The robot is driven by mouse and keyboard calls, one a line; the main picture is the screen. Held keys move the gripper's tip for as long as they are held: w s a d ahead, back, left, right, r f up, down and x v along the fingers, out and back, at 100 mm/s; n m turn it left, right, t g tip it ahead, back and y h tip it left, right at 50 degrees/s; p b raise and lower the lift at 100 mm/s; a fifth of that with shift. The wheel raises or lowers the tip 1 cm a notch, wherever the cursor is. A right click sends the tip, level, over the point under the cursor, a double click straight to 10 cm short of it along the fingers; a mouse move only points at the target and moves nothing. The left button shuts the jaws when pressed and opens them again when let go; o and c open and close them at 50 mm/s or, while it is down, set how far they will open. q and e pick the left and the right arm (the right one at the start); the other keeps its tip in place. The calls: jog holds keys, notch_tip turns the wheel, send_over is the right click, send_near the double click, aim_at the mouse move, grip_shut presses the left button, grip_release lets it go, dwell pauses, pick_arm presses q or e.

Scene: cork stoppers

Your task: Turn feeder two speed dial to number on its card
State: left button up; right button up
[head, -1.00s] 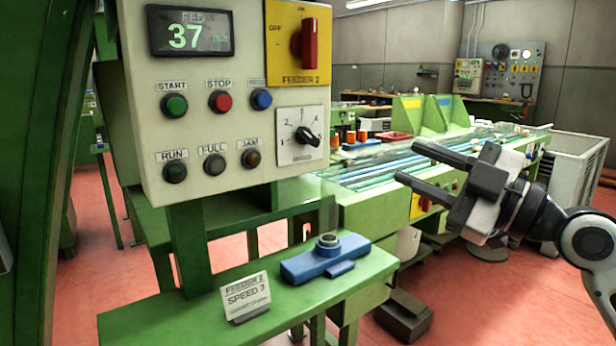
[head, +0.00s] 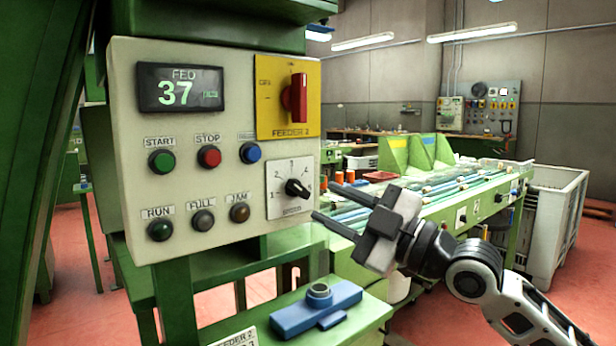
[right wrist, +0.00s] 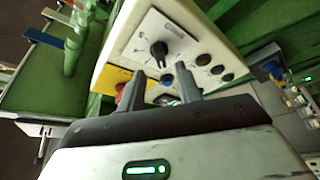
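The speed dial (head: 296,188) is a black knob on a white numbered plate, low on the right of the panel; its pointer slants toward the lower right, near the high end of the scale. In the right wrist view the dial (right wrist: 158,52) is ahead of the fingertips. My right gripper (head: 331,202) is open and empty, just right of the dial and apart from it; its two fingers also show in the right wrist view (right wrist: 161,82). The card (head: 236,338) is cut off at the bottom edge; earlier it read FEEDER 2, SPEED 3. My left gripper is out of view.
The panel (head: 130,110) also has a red switch (head: 299,97) on a yellow plate, several push buttons and lamps, and a display (head: 180,87) showing 37. A blue device (head: 317,310) lies on the green shelf below. A conveyor runs behind my right gripper.

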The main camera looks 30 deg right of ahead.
aim_at(303, 192)
jog(key=x, duration=0.1)
jog(key=p+x, duration=0.1)
jog(key=x, duration=0.1)
jog(key=shift+w+r, duration=0.3)
jog(key=shift+w+a+p, duration=0.4)
jog(key=shift+w, duration=0.35)
jog(key=c, duration=0.7)
